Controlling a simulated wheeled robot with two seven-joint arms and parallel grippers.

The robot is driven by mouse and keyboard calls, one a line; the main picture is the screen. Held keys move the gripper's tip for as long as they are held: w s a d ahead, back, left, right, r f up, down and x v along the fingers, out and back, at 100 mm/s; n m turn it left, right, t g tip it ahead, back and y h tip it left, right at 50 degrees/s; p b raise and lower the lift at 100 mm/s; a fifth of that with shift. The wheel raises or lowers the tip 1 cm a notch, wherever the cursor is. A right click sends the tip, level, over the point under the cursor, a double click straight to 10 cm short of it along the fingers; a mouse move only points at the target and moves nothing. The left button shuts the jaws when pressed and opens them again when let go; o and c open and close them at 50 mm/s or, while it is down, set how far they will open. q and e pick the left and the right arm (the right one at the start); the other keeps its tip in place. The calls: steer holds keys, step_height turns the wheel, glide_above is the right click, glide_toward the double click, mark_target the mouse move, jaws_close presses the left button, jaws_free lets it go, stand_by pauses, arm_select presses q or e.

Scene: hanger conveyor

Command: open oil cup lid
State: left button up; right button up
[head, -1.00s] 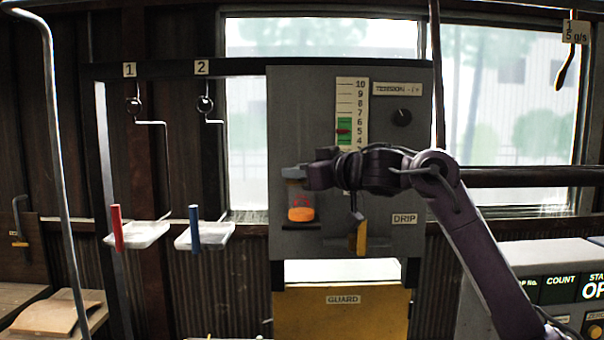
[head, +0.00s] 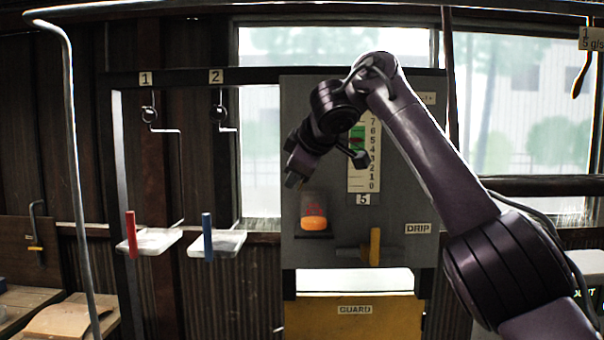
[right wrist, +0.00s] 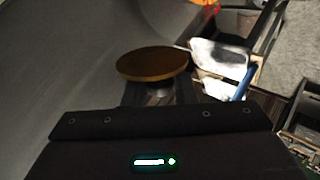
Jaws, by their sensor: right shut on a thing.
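The oil cup (head: 314,208) is on the grey panel in the head view, with orange oil low inside it. I see no lid on its top. My right gripper (head: 293,180) is above the cup and a little to its left, apart from it. In the right wrist view a round brass-brown lid (right wrist: 152,63) sits at the fingers, and the gripper is shut on it; the fingers are partly hidden behind the gripper body. The lid is hard to make out in the head view. My left gripper is not in view.
The panel (head: 300,120) has a tension scale (head: 359,180), partly behind my arm, and a yellow-handled drip lever (head: 375,247) below. Two white trays, with a red handle (head: 131,235) and a blue handle (head: 208,237), hang at left. A yellow guard (head: 350,322) is below.

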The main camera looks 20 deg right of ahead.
steer(key=shift+w+a+f+n+g+h, duration=0.15)
steer(key=shift+a+f+n+g+h, duration=0.3)
steer(key=shift+h, duration=0.75)
steer(key=shift+w+a+f+n+g+h, duration=0.2)
steer(key=shift+a+n+g+h, duration=0.25)
steer(key=shift+n+h, duration=0.6)
steer(key=shift+w+a+f+n+g+h, duration=0.1)
steer(key=shift+a+f+n+g+h, duration=0.35)
steer(key=shift+h, duration=0.9)
steer(key=shift+a+r, duration=0.1)
steer(key=shift+a, duration=0.05)
steer(key=o, duration=1)
steer(key=shift+w, duration=0.1)
steer(key=shift+c, duration=0.2)
steer(key=shift+r, duration=0.1)
steer(key=b+v, duration=0.1)
steer(key=v, duration=0.6)
steer(key=shift+s+r, duration=0.15)
steer(key=shift+s, duration=0.15)
